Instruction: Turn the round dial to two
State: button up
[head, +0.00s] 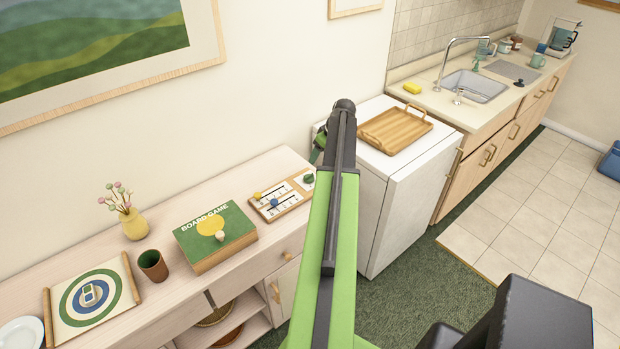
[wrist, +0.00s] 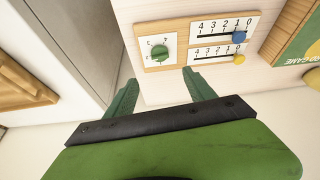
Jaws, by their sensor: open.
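The round green dial (wrist: 160,53) sits on a small white panel at one end of a wooden board (wrist: 177,68). In the wrist view the board appears upside down; marks stand around the dial, too small to read surely. In the head view the dial (head: 308,179) is at the board's right end, on the sideboard top, just left of my arm. My gripper (wrist: 160,93) is open and empty in the wrist view, its two green fingers pointing toward the dial's side of the board, apart from the dial. In the head view my arm hides most of the gripper.
The board also has two numbered sliders, with a blue knob (wrist: 239,60) and a yellow knob (wrist: 238,37). A board game box (head: 215,236) lies left of it on the sideboard (head: 175,287). A white appliance (head: 410,200) with a wooden tray (head: 396,129) stands to the right.

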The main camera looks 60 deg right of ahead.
aim_at(309, 175)
jog(key=b+x, duration=1.1)
jog(key=x, duration=0.2)
jog(key=shift+f, duration=0.4)
jog(key=shift+w+f+b, duration=0.25)
jog(key=shift+f+b, duration=0.05)
jog(key=shift+b, duration=0.15)
jog(key=shift+r, duration=0.1)
